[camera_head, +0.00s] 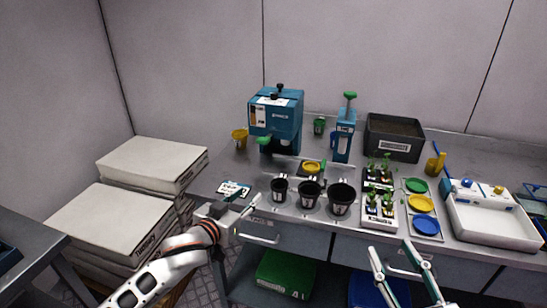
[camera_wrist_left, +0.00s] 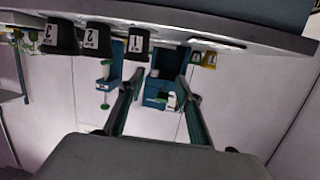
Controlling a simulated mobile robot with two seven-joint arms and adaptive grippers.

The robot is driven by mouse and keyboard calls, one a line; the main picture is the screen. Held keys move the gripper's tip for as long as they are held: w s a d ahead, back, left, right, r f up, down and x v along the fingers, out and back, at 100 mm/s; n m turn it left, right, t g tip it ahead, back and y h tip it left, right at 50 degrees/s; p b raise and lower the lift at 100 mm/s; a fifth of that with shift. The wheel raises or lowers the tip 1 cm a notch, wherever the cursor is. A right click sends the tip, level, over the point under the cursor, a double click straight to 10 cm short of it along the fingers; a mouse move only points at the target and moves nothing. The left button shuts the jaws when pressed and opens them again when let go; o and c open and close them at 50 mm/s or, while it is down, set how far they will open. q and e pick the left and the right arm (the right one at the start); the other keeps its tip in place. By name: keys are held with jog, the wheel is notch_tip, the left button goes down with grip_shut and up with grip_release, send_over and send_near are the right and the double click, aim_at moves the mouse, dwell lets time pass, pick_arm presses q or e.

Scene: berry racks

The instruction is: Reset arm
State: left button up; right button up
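My left gripper (camera_head: 243,210) is at the front left edge of the workbench, by a small white card. Its two fingers stand apart with nothing between them in the left wrist view (camera_wrist_left: 161,78), which looks upside down. My right gripper (camera_head: 390,247) is at the bottom right, in front of the bench drawers. Its two fingers are spread and empty. Three black pots (camera_head: 309,194) stand in a row on the bench, right of my left gripper. The leftmost pot, labelled 1, also shows in the left wrist view (camera_wrist_left: 136,44).
The workbench holds a blue machine (camera_head: 287,113), a seedling tray (camera_head: 367,210), coloured lids (camera_head: 422,203), a dark bin (camera_head: 394,139) and a white basin (camera_head: 490,228). Stacked sacks (camera_head: 118,222) stand left. Green (camera_head: 285,272) and blue crates sit below. Drawer handles jut forward.

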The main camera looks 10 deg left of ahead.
pick_arm(q)
jog(key=s+f+m+g, duration=0.1)
jog(key=s+f+g, duration=0.3)
jog(key=s+f, duration=2.3)
jog(key=shift+s+y, duration=0.4)
jog(key=shift+s, duration=0.5)
pick_arm(e)
jog(key=s+d+f+g+h, duration=0.1)
jog(key=s+d+f+g, duration=0.1)
jog(key=f, duration=1.5)
jog(key=s+d+f+m+g+h, duration=0.1)
jog(key=s+d+f+g, duration=0.2)
jog(key=f, duration=1.4)
jog(key=s+g, duration=0.2)
jog(key=s, duration=0.2)
jog(key=shift+s+d+f+h, duration=0.15)
jog(key=shift+s+f+h, duration=0.05)
jog(key=shift+h, duration=0.1)
